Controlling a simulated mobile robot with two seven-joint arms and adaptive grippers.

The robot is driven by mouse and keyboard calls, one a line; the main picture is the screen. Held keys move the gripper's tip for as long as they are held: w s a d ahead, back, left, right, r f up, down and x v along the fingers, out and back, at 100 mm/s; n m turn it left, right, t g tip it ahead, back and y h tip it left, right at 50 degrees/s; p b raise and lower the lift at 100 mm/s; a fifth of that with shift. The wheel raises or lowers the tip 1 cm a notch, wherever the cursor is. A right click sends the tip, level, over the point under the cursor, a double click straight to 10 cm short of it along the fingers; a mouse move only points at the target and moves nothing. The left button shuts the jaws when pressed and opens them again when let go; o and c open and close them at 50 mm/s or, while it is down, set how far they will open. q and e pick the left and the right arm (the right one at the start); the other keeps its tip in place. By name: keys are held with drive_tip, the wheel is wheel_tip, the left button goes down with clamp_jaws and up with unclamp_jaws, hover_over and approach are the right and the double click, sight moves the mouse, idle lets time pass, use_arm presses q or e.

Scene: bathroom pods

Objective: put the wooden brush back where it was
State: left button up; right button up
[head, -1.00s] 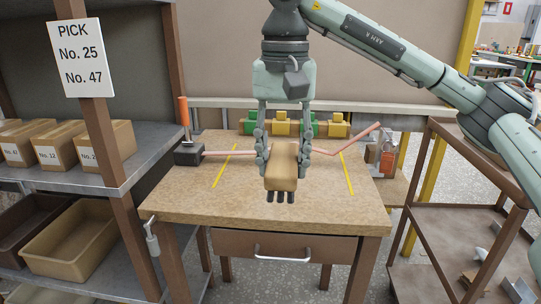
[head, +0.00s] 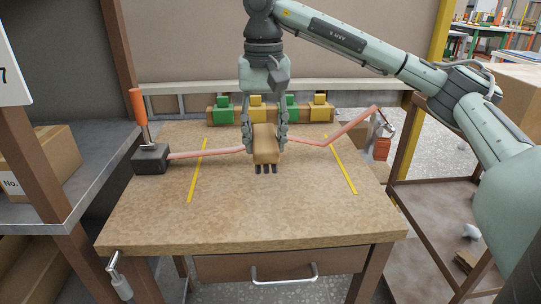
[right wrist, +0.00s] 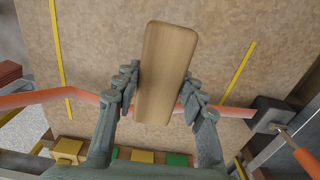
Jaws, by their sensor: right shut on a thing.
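The wooden brush (head: 266,145) is a pale brown block with short dark bristles at its lower end. My right gripper (head: 266,138) is shut on it, one finger on each side, over the middle of the worktable (head: 258,212). In the right wrist view the smooth wooden back of the brush (right wrist: 166,70) lies between the fingers (right wrist: 164,102). Whether the bristles touch the tabletop I cannot tell. My left gripper is not in view.
A bent pink rod (head: 345,127) runs behind the brush from a dark clamp block (head: 150,158) with an orange handle. Green and yellow blocks (head: 257,103) line the table's back. Two yellow lines (head: 198,170) mark the tabletop. Its front part is clear. Shelves stand left, a brown cart right.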

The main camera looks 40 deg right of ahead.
drive_tip(key=shift+w+d+f, duration=0.2)
drive_tip(key=shift+d+f, duration=0.1)
drive_tip(key=shift+d, duration=0.2)
drive_tip(key=shift+w+d+f, duration=0.2)
drive_tip(key=shift+d+f, duration=0.1)
drive_tip(key=shift+d, duration=0.2)
drive_tip(key=shift+d+f, duration=0.15)
drive_tip(key=shift+f, duration=0.1)
wheel_tip(320, 180, down, 3)
drive_tip(key=shift+f, duration=0.15)
drive_tip(key=shift+w+f, duration=0.1)
drive_tip(key=shift+f, duration=0.1)
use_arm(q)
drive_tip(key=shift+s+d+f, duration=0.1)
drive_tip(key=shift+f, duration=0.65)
use_arm(e)
drive_tip(key=shift+f, duration=0.1)
